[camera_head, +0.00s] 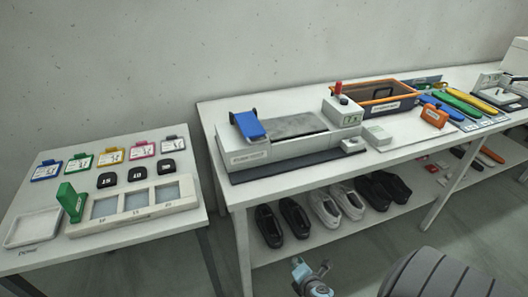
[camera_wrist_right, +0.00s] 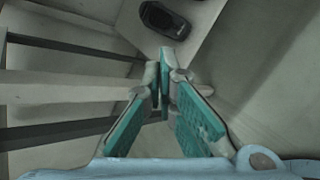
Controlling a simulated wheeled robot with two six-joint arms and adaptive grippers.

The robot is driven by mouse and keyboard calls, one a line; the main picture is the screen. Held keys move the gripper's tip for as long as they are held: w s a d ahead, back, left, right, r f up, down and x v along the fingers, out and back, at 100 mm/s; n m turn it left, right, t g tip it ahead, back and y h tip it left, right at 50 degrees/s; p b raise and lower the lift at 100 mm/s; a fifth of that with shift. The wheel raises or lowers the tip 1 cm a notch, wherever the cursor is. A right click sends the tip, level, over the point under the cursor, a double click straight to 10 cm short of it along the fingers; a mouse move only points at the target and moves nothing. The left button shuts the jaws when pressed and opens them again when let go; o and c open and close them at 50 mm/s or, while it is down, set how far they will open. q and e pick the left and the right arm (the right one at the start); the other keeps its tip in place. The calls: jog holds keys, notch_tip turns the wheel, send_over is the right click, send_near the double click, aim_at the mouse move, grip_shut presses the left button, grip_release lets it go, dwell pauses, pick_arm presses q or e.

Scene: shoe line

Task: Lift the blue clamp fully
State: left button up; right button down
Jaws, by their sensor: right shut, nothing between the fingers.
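The blue clamp (camera_head: 251,127) is a flat blue plate with a dark bar near its top. It sits tilted at the left end of the grey machine (camera_head: 262,150) on the long table. My right gripper (camera_head: 311,272) is low in front of the table, below the lower shelf's front edge and well apart from the clamp. In the right wrist view its teal-padded fingers (camera_wrist_right: 167,72) meet at the tips, with nothing between them. The clamp is not in the wrist view. My left gripper is not in view.
A white box with a red button (camera_head: 340,105) stands at the machine's right end. An orange-rimmed bin (camera_head: 388,107) is behind it. Several shoes (camera_head: 296,216) line the lower shelf. A side table (camera_head: 150,232) at left holds cards, a tray and a green block.

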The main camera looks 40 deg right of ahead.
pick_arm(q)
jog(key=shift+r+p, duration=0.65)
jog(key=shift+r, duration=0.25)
pick_arm(e)
jog(key=w+r+n+t, duration=0.2)
jog(key=w+r+n, duration=0.1)
jog(key=r, duration=0.5)
jog(key=w+r+n+t, duration=0.3)
jog(key=r+n, duration=0.3)
jog(key=r, duration=0.3)
jog(key=w+r+n+t+h, duration=0.1)
jog(key=w+r+n+t, duration=0.2)
jog(key=r, duration=0.6)
jog(key=shift+w+a+r+n, duration=0.15)
jog(key=shift+w+n, duration=0.25)
jog(key=shift+w, duration=0.2)
jog(key=shift+w+d+r+n, duration=0.1)
jog(key=shift+w+n, duration=0.3)
jog(key=shift+w, duration=0.15)
jog(key=shift+w, duration=0.15)
